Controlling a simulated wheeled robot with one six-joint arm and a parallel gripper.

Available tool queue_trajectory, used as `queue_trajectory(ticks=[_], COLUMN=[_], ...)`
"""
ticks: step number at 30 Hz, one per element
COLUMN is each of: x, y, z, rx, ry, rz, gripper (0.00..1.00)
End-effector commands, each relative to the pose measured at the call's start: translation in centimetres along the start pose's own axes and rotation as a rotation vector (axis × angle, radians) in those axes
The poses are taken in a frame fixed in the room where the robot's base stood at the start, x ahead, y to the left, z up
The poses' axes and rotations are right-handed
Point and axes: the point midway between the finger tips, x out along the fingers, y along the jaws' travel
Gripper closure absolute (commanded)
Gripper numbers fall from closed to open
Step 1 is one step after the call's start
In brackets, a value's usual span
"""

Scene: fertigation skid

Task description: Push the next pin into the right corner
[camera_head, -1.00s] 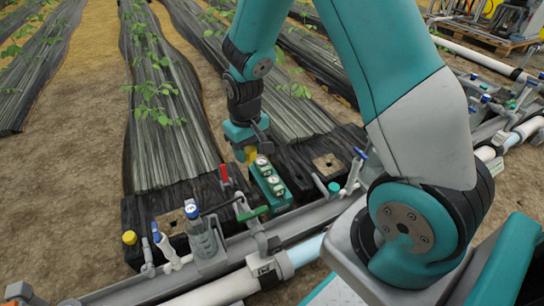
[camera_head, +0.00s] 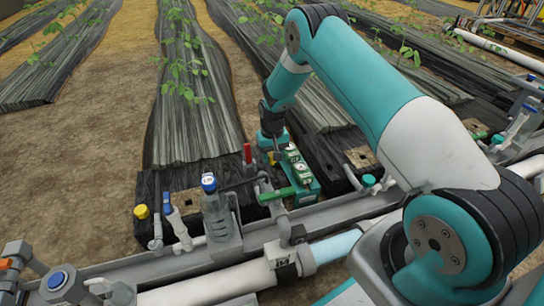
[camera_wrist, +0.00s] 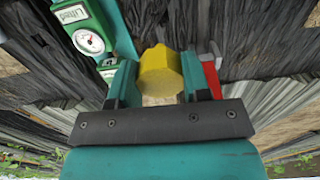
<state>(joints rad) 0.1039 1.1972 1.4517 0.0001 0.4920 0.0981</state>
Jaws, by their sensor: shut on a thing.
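My gripper (camera_wrist: 155,88) is shut on a yellow pin (camera_wrist: 160,70), whose faceted head shows between the two fingers in the wrist view. In the head view my gripper (camera_head: 272,150) is low at the near right end of the left film-covered bed (camera_head: 195,130), just left of the green gauge box (camera_head: 300,170). The bed's right corner is mostly hidden there, and I cannot tell whether the pin touches the ground. Another yellow pin head (camera_head: 140,211) stands at the near left corner.
A red-handled lever (camera_head: 248,153) is close to my gripper; it also shows in the wrist view (camera_wrist: 211,75). The gauge box's dials (camera_wrist: 88,41) are close on the other side. A blue-capped bottle (camera_head: 215,210) and grey rail (camera_head: 330,212) lie nearer.

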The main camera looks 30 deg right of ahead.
Motion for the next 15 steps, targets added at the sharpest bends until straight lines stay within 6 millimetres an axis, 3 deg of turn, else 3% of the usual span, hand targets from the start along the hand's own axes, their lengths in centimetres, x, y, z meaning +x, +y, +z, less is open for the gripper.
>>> queue_trajectory(ticks=[15], x=[4.2], y=[-0.1], z=[0.1], rx=[-0.002], ry=[-0.001], rz=[0.000], gripper=[0.79])
